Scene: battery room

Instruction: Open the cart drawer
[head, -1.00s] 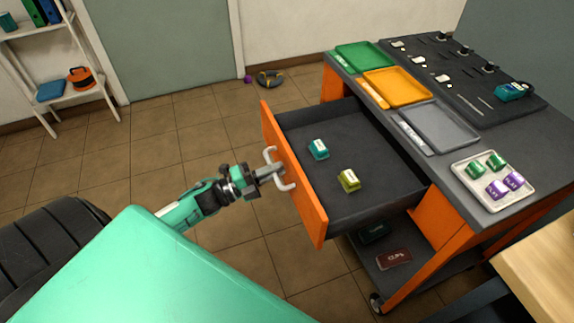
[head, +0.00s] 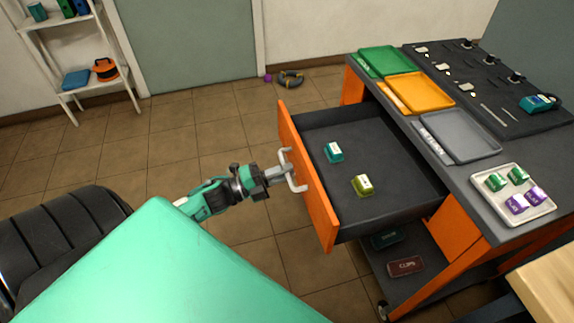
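The cart drawer (head: 375,205) stands well out from the orange and dark grey cart (head: 447,215), its dark inside showing. Its orange front panel (head: 312,190) faces left and carries a pale bar handle (head: 301,187). My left gripper (head: 285,174) is at the middle of this handle, its fingers closed around the bar as far as I can see. A teal block (head: 334,152) and an olive-yellow block (head: 363,185) lie inside the drawer. My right gripper is not in view.
The cart top holds green (head: 390,60), orange (head: 420,92) and grey (head: 460,135) trays, and a white tray (head: 530,212) with green and purple blocks. A red-brown box (head: 405,266) sits on the lower shelf. Tiled floor (head: 215,145) left of the drawer is clear.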

